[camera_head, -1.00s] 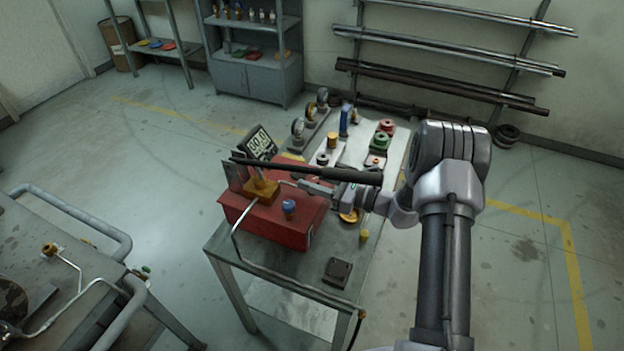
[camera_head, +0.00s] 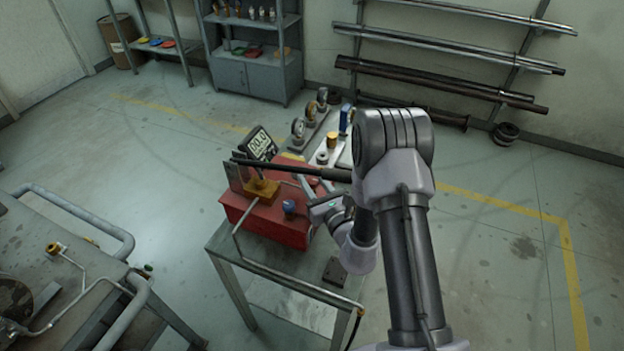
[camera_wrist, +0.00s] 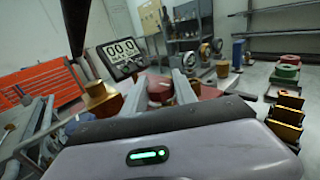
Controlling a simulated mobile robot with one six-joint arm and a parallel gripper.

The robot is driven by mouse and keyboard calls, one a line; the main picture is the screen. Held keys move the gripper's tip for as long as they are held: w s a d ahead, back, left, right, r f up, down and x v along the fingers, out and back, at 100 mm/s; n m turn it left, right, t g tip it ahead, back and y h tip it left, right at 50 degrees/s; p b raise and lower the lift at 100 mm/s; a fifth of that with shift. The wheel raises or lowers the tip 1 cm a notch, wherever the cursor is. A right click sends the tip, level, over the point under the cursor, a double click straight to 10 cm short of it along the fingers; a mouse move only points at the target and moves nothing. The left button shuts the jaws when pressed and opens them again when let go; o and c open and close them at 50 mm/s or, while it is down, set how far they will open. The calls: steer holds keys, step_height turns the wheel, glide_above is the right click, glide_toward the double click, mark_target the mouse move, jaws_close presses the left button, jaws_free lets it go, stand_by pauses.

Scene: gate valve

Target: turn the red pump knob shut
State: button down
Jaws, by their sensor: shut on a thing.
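The red pump (camera_head: 262,222) stands on a metal table, with a long dark handle (camera_head: 290,168) across its top and a digital display (camera_head: 258,145). The display (camera_wrist: 121,50) appears to read 00.0 in the wrist view. The red pump knob (camera_wrist: 160,90) sits between the two fingers of my gripper (camera_wrist: 161,88), which is shut on it. In the head view my gripper (camera_head: 318,204) is at the right end of the pump, and the knob is hard to make out there.
A blue knob (camera_head: 288,207) stands on the pump close to my gripper. A metal tube (camera_head: 290,290) runs along the table front. Several gauges (camera_head: 298,128) stand behind the pump. Another workbench (camera_head: 60,275) is at left. The floor at right is open.

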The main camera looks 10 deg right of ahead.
steer(key=shift+m+h, duration=0.5)
steer(key=shift+h, duration=0.2)
steer(key=c, duration=1)
jaws_free()
